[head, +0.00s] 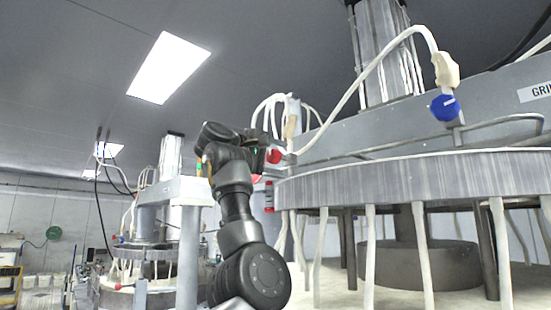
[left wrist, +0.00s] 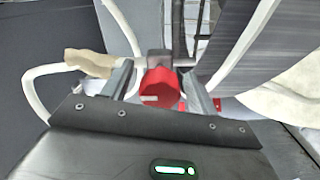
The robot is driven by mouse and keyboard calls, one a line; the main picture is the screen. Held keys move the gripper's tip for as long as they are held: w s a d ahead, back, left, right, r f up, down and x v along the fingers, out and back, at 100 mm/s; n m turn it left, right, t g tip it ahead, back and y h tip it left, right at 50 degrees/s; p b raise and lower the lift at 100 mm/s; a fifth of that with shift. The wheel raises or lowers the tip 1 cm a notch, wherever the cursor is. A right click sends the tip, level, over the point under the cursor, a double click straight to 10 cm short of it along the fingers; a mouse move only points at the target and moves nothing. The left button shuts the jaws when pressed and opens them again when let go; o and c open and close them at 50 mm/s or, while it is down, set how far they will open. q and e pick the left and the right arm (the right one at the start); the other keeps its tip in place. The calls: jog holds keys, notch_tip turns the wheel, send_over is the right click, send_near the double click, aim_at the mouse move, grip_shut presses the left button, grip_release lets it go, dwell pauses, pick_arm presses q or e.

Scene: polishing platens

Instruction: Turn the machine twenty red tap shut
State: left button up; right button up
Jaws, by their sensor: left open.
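The red tap (left wrist: 161,88) shows in the left wrist view with a grey body behind it and a small pale mark on its face. In the head view the red tap (head: 274,156) sits at the left edge of the large machine, beside a white hose. My left gripper (left wrist: 160,84) is open, with one finger on each side of the red tap. I cannot tell whether a finger touches it. In the head view my left gripper (head: 262,158) partly covers the tap's surroundings. My right gripper is not in view.
A blue tap (head: 444,107) hangs from a white hose at the upper right. The large round platen (head: 400,181) with hanging white hoses fills the right side. Another machine (head: 150,251) stands farther back at left. In the left wrist view a beige fitting (left wrist: 90,63) is left of the fingers.

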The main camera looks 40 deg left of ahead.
pick_arm(q)
jog(key=shift+s, duration=0.1)
jog(key=s+a+b, duration=0.1)
jog(key=s+b, duration=0.4)
jog(key=s, duration=0.5)
jog(key=shift+s, duration=0.3)
jog(key=shift+s, duration=0.1)
